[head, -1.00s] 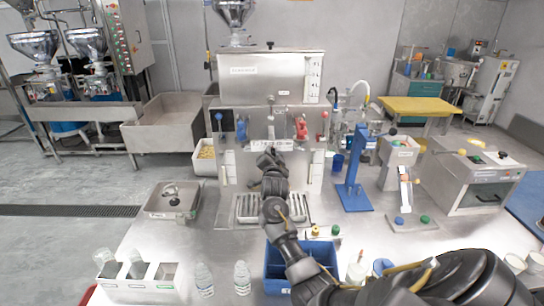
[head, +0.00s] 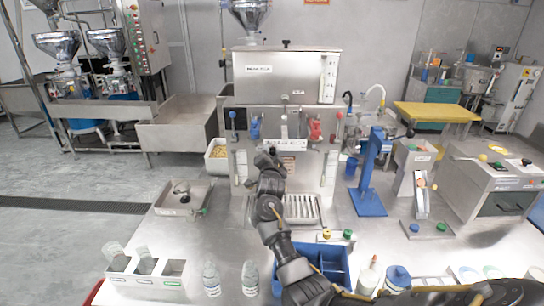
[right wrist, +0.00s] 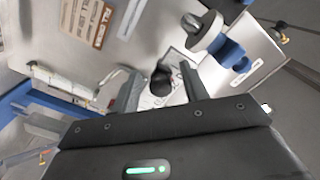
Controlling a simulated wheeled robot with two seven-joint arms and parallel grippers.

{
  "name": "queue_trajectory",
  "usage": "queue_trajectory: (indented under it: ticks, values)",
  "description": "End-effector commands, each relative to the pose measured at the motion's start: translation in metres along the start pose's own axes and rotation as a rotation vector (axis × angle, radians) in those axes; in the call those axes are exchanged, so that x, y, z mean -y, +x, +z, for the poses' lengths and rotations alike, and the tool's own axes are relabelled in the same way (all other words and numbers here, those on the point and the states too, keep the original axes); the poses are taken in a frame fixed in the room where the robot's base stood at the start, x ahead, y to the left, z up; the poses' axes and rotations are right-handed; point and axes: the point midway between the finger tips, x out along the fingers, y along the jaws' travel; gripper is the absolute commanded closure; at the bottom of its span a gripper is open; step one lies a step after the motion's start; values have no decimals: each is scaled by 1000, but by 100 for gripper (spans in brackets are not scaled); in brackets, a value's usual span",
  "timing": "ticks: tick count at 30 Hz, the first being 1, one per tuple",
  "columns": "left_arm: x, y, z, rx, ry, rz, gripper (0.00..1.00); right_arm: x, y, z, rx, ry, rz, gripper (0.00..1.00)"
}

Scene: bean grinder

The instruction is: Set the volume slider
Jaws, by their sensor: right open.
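The steel bean grinder (head: 290,75) stands at the centre of the bench. A white horizontal strip with dark print (head: 290,144) is on its front; I take it to be the volume slider's scale. My right gripper (head: 270,156) is at this front, by the strip's left end. In the right wrist view the right gripper (right wrist: 160,72) is open, with a black knob (right wrist: 161,84) between its fingers, in front of a white printed panel (right wrist: 165,98). I cannot tell whether the fingers touch the knob. The left gripper is not in view.
A blue lever (head: 254,129) and a red lever (head: 315,130) flank the strip. A blue press stand (head: 370,180) is to the right and a blue divided crate (head: 335,262) is in front.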

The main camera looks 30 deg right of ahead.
Motion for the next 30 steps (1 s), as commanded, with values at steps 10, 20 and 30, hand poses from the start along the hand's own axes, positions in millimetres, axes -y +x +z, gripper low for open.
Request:
queue_trajectory:
  ticks: [10, 20, 30]
  values:
    - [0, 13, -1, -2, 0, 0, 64, -2, -31, 2, -1, 3, -3, 55]
    - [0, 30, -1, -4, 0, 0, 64, 0, -92, 3, 1, 3, -2, 55]
    - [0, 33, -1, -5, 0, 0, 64, 1, -109, 1, 0, -1, -1, 55]
